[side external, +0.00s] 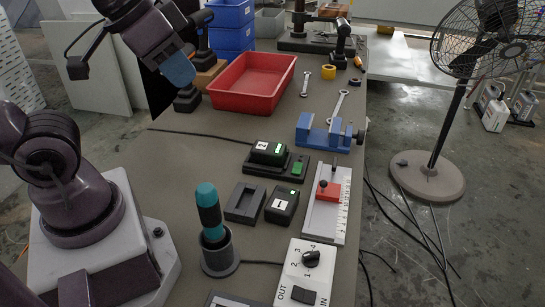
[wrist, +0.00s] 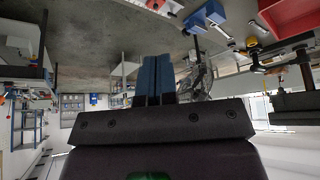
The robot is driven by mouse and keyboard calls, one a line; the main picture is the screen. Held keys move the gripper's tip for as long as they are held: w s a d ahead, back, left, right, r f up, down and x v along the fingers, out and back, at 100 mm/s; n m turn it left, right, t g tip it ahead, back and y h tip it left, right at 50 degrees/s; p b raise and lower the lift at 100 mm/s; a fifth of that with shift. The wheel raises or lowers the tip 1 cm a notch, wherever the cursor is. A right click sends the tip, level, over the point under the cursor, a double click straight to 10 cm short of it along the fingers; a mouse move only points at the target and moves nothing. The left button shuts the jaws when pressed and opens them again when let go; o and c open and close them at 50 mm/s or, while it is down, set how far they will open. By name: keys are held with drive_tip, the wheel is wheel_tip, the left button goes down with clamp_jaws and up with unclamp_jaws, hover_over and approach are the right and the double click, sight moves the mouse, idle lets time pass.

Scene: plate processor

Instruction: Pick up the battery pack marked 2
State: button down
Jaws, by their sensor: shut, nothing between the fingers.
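The battery pack marked 2 (side external: 268,152) is a dark block with a white label and a green strip. It sits on a black base with a green button (side external: 297,168) near the middle of the table in the side view. Another pack marked 1 (side external: 282,204) stands nearer, beside an empty black holder (side external: 245,203). My gripper (side external: 180,72) is high at the upper left, beyond the red tray's left side and well apart from both packs. Its blue fingers are together and empty, as the wrist view (wrist: 155,80) also shows. I cannot make out either pack in the wrist view.
A red tray (side external: 252,83) lies behind pack 2, with blue bins (side external: 231,22) beyond. A blue vise (side external: 325,133) and a ruler fixture (side external: 327,202) stand right. A teal-handled tool in a cup (side external: 219,255) and a switch panel (side external: 304,273) are in front. A black cable runs left.

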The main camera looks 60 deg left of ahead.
drive_tip(key=c, duration=1.8)
unclamp_jaws()
drive_tip(key=shift+c, duration=0.2)
drive_tip(key=o, duration=1.8)
drive_tip(key=shift+o, duration=0.2)
drive_tip(key=shift+d, duration=0.1)
